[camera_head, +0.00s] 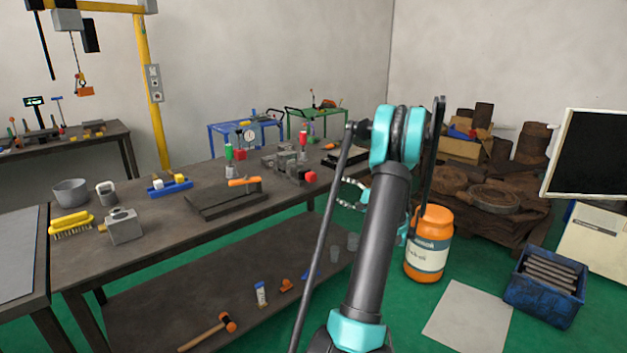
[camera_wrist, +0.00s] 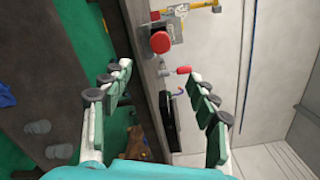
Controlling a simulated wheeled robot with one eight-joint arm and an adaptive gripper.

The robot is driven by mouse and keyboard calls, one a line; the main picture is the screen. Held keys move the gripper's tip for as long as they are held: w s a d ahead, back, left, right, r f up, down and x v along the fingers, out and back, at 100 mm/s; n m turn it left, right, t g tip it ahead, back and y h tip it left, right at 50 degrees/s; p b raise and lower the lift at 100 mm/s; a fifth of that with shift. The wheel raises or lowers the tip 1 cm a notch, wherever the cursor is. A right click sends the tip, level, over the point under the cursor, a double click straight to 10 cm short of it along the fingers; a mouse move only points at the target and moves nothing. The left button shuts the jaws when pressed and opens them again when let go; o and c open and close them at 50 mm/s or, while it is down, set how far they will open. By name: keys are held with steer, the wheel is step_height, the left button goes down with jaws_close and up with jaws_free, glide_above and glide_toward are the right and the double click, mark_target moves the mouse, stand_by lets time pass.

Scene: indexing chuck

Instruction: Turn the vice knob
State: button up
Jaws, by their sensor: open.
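A grey metal vice-like device (camera_head: 283,162) sits on the workbench, near its front edge. A red knob (camera_head: 310,177) is on the side facing my arm. In the wrist view a round red knob (camera_wrist: 160,42) shows on a grey body near the top middle, apparently the same knob. My gripper (camera_wrist: 157,76) is open, its two jointed fingers spread left and right. The knob lies beyond the fingertips, with a gap, and nothing is between the fingers. In the head view my arm hides most of the gripper; part of a finger (camera_head: 352,190) shows.
A smaller red-ended part (camera_wrist: 183,70) lies below the knob in the wrist view. The workbench (camera_head: 150,238) also holds a dark tray with an orange-handled tool (camera_head: 244,182) and a blue block holder (camera_head: 169,186). An orange jar (camera_head: 433,215) stands right of my arm.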

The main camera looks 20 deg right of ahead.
mark_target(314, 178)
steer(key=w+a+m, duration=0.1)
steer(key=w+a, duration=0.1)
steer(key=w, duration=0.3)
steer(key=w+a+m, duration=0.1)
steer(key=w+a, duration=0.1)
steer(key=w, duration=0.3)
steer(key=w+a+m, duration=0.2)
steer(key=w, duration=0.3)
steer(key=shift+w+a, duration=0.15)
steer(key=shift+a, duration=0.1)
steer(key=c, duration=1.2)
